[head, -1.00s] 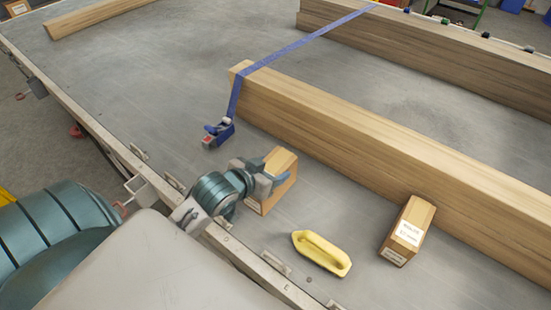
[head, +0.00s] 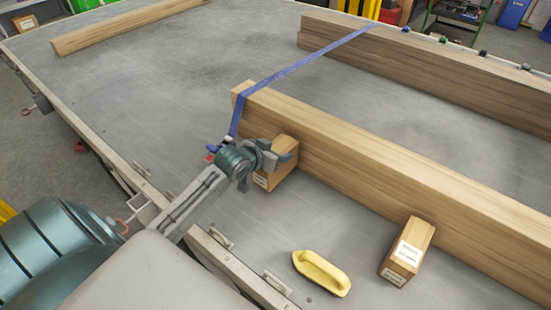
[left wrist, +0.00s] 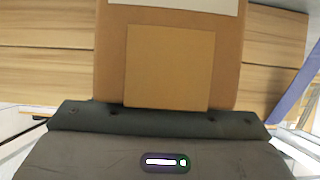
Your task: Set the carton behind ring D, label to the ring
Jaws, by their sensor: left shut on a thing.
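My left gripper (head: 273,160) is shut on a brown carton (head: 285,178) close to the near face of the long timber stack. I cannot tell whether carton and timber touch. Part of a white label shows low on the carton's near-left side. In the left wrist view the carton (left wrist: 115,60) fills the upper middle, with a white label (left wrist: 180,4) cut off at the top edge. Metal lashing rings (head: 221,238) (head: 277,284) sit along the near deck edge; their letters are not readable, so I cannot tell which is D. My right gripper is not in view.
A second carton (head: 410,248) with white labels stands against the timber stack (head: 370,155) to the right. A yellow handled tool (head: 321,273) lies on the deck. A blue strap (head: 290,72) crosses the stack; its ratchet (head: 212,150) is mostly hidden behind my gripper. Bare deck (head: 300,225) lies between.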

